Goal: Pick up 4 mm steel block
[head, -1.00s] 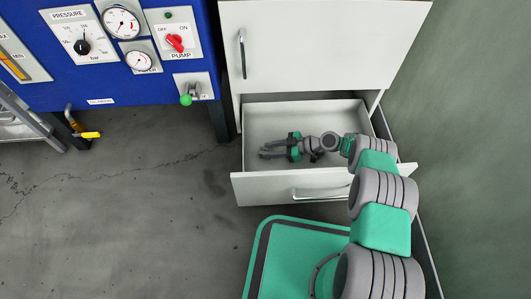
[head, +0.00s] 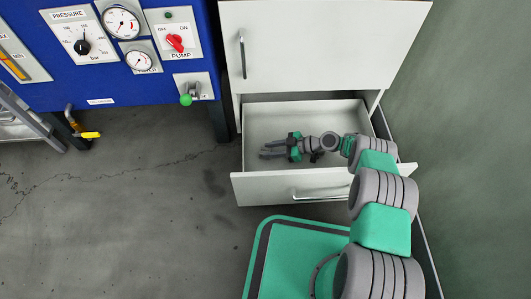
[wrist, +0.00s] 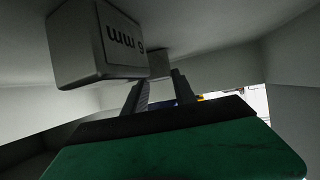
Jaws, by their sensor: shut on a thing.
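My gripper (head: 266,149) is low inside the open drawer in the head view, with its fingers pointing left. In the wrist view my gripper (wrist: 160,84) has its two fingers on a plain grey block (wrist: 159,64), partly hidden behind a nearer block. No label shows on the held block, so I cannot read its size. The nearer grey block (wrist: 85,50) carries a label that seems to read 6 mm, upside down in the wrist picture. The blocks cannot be made out in the head view.
The drawer (head: 262,186) is pulled out, and its walls surround my gripper. A closed white cabinet front (head: 315,45) stands above it. A blue panel (head: 45,88) with gauges and a red pump knob (head: 176,42) is at left. Grey floor (head: 130,200) lies clear at left.

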